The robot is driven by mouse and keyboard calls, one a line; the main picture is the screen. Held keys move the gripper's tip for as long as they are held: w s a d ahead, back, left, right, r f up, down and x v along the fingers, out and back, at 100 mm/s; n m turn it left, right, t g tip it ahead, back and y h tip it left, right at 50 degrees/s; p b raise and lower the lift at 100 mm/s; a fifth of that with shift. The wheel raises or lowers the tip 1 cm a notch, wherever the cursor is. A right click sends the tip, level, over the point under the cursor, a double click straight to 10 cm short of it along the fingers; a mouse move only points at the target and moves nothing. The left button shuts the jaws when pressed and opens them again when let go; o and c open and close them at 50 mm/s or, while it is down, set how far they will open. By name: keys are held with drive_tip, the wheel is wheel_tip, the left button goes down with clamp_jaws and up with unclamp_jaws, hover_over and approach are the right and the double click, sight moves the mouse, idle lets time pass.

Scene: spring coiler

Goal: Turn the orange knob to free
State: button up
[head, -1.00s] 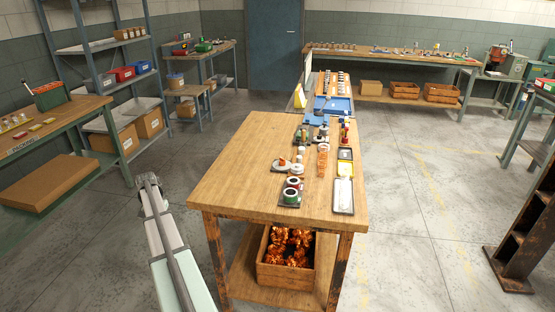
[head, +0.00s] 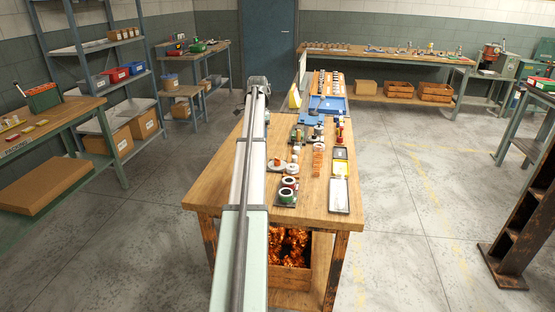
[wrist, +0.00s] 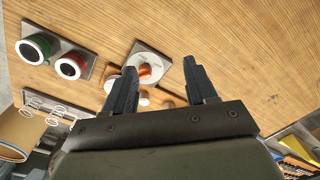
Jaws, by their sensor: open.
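The orange knob (wrist: 146,70) sits on a round white dial (wrist: 153,62) on a grey plate on the workbench. In the wrist view it shows between the open fingertips, closer to the left finger. In the head view the knob (head: 277,162) is small, right beside my arm, which covers part of its plate. The gap in height between fingers and knob is hard to judge. The dial's markings are too small to read.
A plate with a green spool (wrist: 35,48) and a red spool (wrist: 70,65) lies near the dial. A blue tray (head: 328,105) is at the back.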

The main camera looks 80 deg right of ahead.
sight(278, 159)
drive_tip(key=s+r+m, duration=0.3)
drive_tip(key=s, duration=0.5)
drive_tip(key=f, duration=0.4)
drive_tip(key=d+f, duration=0.1)
drive_tip(key=f, duration=0.9)
drive_tip(key=shift+w+d, duration=0.15)
drive_tip(key=shift+w, duration=0.15)
drive_tip(key=c, duration=1)
drive_tip(key=shift+n, duration=0.3)
